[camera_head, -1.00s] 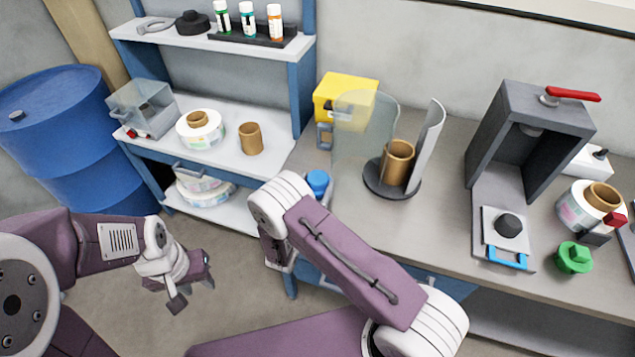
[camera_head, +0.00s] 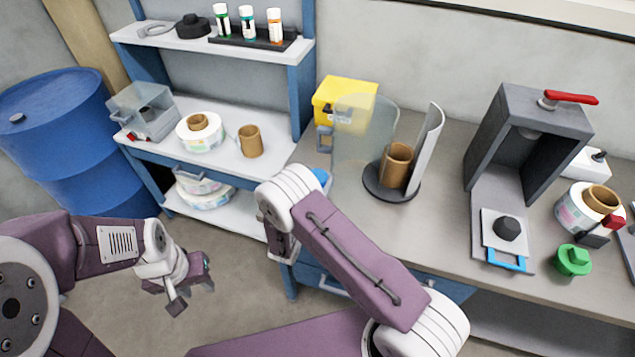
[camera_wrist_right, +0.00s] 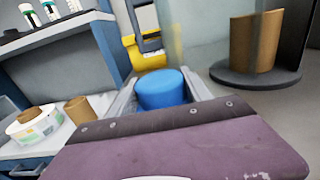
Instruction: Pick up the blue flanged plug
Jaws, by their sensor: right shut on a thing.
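The blue flanged plug (camera_wrist_right: 162,90) sits between the two fingers of my right gripper (camera_wrist_right: 163,88) in the right wrist view. The gripper is shut on it. In the head view only a small part of the blue plug (camera_head: 322,177) shows past my right wrist, at the front left of the workbench. The right gripper's fingers are hidden there behind the arm. My left gripper (camera_head: 193,299) is apart from everything, low over the floor at the left. Its fingers are spread and nothing is between them.
A round black stand (camera_head: 391,190) with a cardboard core (camera_head: 397,165) and curved shields stands right of the plug. A yellow bin (camera_head: 345,103) is behind it. A grey press (camera_head: 530,140) and a green plug (camera_head: 573,260) are further right. A shelf unit (camera_head: 225,150) stands left.

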